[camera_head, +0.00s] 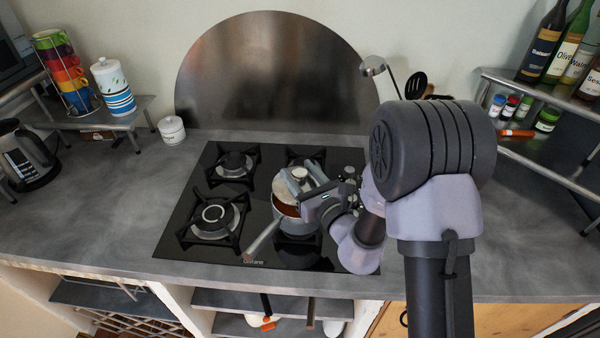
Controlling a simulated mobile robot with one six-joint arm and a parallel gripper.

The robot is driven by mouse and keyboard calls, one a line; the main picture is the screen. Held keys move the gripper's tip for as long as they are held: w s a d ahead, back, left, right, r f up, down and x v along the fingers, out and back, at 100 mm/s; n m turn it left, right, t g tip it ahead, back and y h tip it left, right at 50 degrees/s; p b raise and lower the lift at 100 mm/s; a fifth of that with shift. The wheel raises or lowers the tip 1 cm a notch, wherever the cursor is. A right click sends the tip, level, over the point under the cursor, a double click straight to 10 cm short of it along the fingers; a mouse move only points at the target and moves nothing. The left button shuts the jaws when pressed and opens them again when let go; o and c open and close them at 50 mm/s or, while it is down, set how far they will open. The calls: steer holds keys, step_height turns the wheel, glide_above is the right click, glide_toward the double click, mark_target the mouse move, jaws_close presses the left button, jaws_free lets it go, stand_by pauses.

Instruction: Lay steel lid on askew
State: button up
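A saucepan (285,226) with reddish-brown contents stands on the front right burner of the black gas hob, its handle (262,242) pointing to the front left. The pale steel lid (284,189) with a round knob (300,173) is over the back part of the pan. The front of the pan's opening is uncovered. I cannot tell whether the lid rests on the rim or hangs above it. My gripper (306,182) reaches in from the right, its fingers at the lid beside the knob. Whether they are shut on it is too small to tell.
The hob (180,238) has other burners at left and back. A white lidded jar (171,130) stands behind it to the left. A kettle (28,155) and a cup rack (66,75) are far left. A shelf of bottles (545,45) is at right.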

steer(key=shift+o, duration=0.6)
